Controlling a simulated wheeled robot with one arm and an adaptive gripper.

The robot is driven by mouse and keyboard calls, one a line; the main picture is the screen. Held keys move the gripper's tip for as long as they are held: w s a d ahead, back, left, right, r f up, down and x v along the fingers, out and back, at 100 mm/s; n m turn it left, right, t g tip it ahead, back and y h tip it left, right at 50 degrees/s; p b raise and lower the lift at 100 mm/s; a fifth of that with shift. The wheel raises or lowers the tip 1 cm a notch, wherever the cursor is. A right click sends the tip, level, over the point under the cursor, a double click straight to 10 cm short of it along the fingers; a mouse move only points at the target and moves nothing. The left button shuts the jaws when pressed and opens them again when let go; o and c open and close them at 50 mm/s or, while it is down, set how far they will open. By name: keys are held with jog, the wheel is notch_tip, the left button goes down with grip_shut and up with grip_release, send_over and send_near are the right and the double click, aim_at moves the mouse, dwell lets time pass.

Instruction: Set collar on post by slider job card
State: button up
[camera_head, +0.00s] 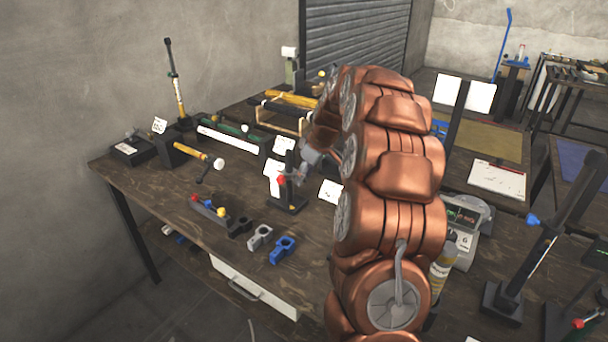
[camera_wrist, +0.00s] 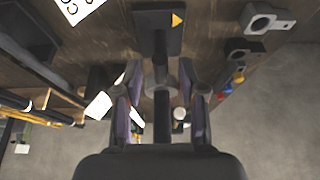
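Several clamp-like collars lie in a row near the table's front: a black one (camera_head: 238,228), a silver one (camera_head: 260,237) and a blue one (camera_head: 283,249). The silver collar (camera_wrist: 262,20) and black collar (camera_wrist: 243,50) also show in the wrist view. A dark stand with an upright post (camera_head: 288,192) and a red knob is behind them. My gripper (camera_head: 312,157) is mostly hidden by my arm, above and near this stand. In the wrist view its fingers (camera_wrist: 161,76) are apart, with a dark post between them, rising from a base (camera_wrist: 145,18) with a yellow triangle.
A slider rail (camera_head: 235,139) with a white strip and green mark lies at the back left. White cards stand nearby, one (camera_head: 330,192) beside my arm. The table's front left is clear.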

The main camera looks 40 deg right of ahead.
jog(key=v, duration=1.2)
dwell(0.6)
jog(key=s+a+g+p, duration=0.1)
jog(key=s+a+g, duration=0.1)
jog(key=s+a, duration=0.65)
jog(key=s+a+g+p, duration=0.1)
jog(key=s+a+p, duration=0.15)
jog(key=a, duration=1.15)
jog(key=s+a+f+m+g+p, duration=0.1)
jog(key=s+a+f+m, duration=0.1)
jog(key=s, duration=1)
jog(key=s+a+f+m+g+h, duration=0.1)
jog(key=s+a, duration=0.4)
jog(key=s, duration=0.6)
notch_tip(320, 180, down, 3)
jog(key=shift+s+a+r+m+g+p, duration=0.1)
jog(key=shift+s+a+m+g+p, duration=0.3)
jog(key=shift+g, duration=0.1)
jog(key=shift+d, duration=0.1)
